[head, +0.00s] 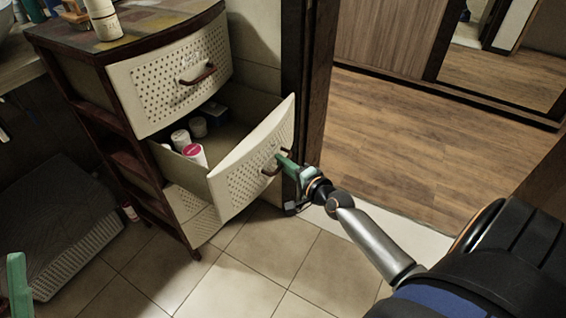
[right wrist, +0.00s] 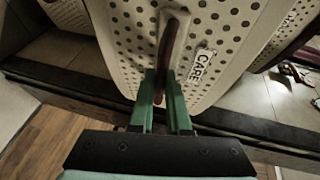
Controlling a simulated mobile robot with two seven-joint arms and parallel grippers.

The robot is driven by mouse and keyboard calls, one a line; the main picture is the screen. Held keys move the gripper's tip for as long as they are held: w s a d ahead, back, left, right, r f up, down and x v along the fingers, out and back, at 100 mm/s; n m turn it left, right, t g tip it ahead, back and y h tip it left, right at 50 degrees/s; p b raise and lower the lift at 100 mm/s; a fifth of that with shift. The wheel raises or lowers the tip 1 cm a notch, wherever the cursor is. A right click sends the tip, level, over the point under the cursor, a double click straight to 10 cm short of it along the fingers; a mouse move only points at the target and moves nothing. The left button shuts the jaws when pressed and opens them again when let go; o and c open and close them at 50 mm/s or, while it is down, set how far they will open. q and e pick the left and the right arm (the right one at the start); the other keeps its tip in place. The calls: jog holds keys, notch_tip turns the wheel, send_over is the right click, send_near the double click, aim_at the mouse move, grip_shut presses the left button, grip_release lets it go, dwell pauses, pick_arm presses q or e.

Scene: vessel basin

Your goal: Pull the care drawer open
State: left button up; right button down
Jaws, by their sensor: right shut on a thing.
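The care drawer (head: 250,165) is the middle drawer of a brown cabinet with pale perforated fronts. It stands out well beyond the drawer above, its inside showing. Its front fills much of the right wrist view, with a "CARE" label (right wrist: 202,66). My right gripper (head: 283,161) is shut on its brown handle (head: 270,170). In the right wrist view the green fingers (right wrist: 162,90) sit either side of the handle (right wrist: 168,50). A green finger of my left gripper (head: 16,285) shows at the lower left edge; its other finger is out of view.
Inside the drawer are a white jar with a pink lid (head: 195,154), other small containers (head: 181,139) and a dark box (head: 216,115). The upper drawer (head: 165,85) is shut. A grey basket (head: 75,245) lies left. A dark door frame (head: 308,80) stands close by the drawer front.

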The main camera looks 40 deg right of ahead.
jog(key=c, duration=0.9)
grip_release()
pick_arm(q)
jog(key=w+f+n+g+y+p, duration=0.1)
jog(key=w+f+n+y, duration=0.3)
jog(key=f, duration=0.4)
jog(key=shift+w+a+g+y+p, duration=0.25)
jog(key=shift+a+g+y+p, duration=0.15)
jog(key=shift+y, duration=0.4)
pick_arm(e)
jog(key=shift+s+r, duration=0.4)
jog(key=shift+s, duration=1.65)
jog(key=shift+s+r, duration=0.35)
jog(key=shift+s, duration=1.7)
jog(key=shift+s+r, duration=0.4)
jog(key=shift+s, duration=1.65)
